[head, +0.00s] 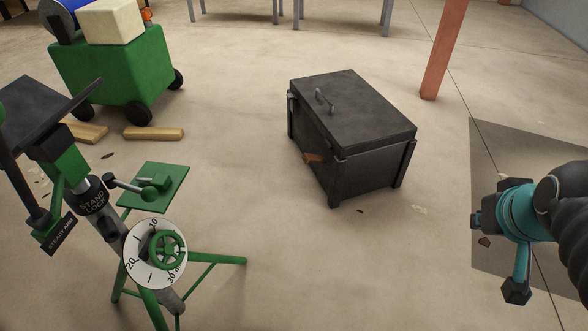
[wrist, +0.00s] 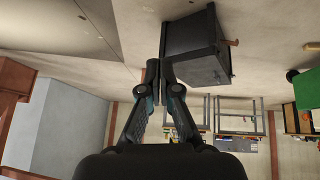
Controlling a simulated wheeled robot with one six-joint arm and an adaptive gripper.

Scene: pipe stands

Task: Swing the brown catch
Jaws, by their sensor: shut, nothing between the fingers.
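The brown catch (head: 313,158) is a small piece on the front face of a closed black box (head: 360,108) standing on the floor. It sticks out from that face, below the lid edge. In the wrist view the box (wrist: 190,35) appears upside down beyond my fingers, and the catch (wrist: 233,42) juts from its right side. My gripper (wrist: 159,68) is shut and empty, with its fingertips together. It is clear of the box, and the catch is well away from it. In the head view my arm is at the right edge, to the right of the box.
A green pipe stand (head: 155,250) with a dial and handwheel stands at the front left. A green wheeled cart (head: 115,70) and wooden blocks (head: 153,134) are behind it. A reddish post (head: 443,50) rises behind the box on the right. Floor around the box is mostly clear.

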